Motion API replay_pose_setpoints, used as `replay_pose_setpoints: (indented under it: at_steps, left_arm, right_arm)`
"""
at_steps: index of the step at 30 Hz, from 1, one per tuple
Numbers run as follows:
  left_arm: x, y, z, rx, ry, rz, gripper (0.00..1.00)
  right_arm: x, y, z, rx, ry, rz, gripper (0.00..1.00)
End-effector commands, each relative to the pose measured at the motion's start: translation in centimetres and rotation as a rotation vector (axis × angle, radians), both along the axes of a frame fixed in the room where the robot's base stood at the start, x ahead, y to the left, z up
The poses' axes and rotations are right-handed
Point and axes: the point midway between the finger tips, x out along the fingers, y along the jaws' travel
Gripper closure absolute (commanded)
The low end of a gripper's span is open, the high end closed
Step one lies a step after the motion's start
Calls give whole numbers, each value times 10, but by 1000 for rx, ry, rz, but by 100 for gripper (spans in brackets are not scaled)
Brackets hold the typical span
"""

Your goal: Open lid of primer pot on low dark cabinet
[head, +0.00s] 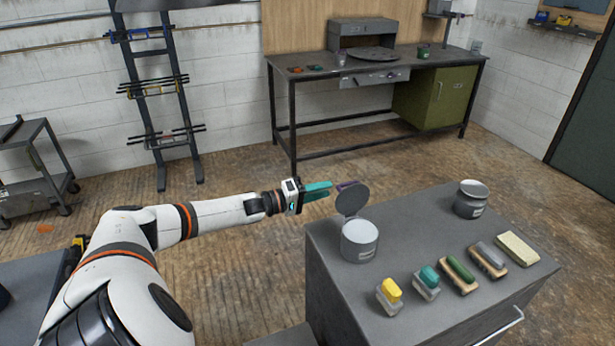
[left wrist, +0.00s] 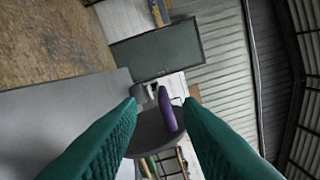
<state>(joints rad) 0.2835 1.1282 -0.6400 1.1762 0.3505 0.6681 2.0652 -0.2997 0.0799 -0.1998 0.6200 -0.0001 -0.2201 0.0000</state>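The primer pot (head: 360,243) is a grey can on the low dark cabinet (head: 325,250), near its left back corner. Its round grey lid (head: 352,200) stands raised, roughly upright, at the pot's back edge, and the pale inside of the pot shows. A purple tab (head: 347,185) sticks out from the lid. In the left wrist view the tab (left wrist: 166,110) and lid (left wrist: 148,138) appear ahead between the fingers. My left gripper (head: 330,189) has teal fingers, open and empty, just left of the lid and apart from it. My right gripper is not in view.
A second grey pot (head: 471,199) stands at the cabinet's back right. Several brushes and blocks, including a yellow-topped one (head: 390,291) and a pale sponge (head: 517,248), line the front edge. A workbench (head: 300,75) stands by the far wall, with open floor between.

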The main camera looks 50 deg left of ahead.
Motion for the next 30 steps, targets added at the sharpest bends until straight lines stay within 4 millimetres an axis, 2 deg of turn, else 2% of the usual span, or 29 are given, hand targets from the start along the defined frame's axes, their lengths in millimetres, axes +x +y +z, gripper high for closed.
replay_pose_setpoints:
  at_steps: [3,10,30]
  left_arm:
    - [-17,7,-3,2,4,-1,67]
    - [-34,15,-1,0,1,0,67]
    - [-37,16,0,0,1,1,67]
  right_arm:
    - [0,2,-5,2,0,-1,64]
    - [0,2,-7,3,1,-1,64]
    - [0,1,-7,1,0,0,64]
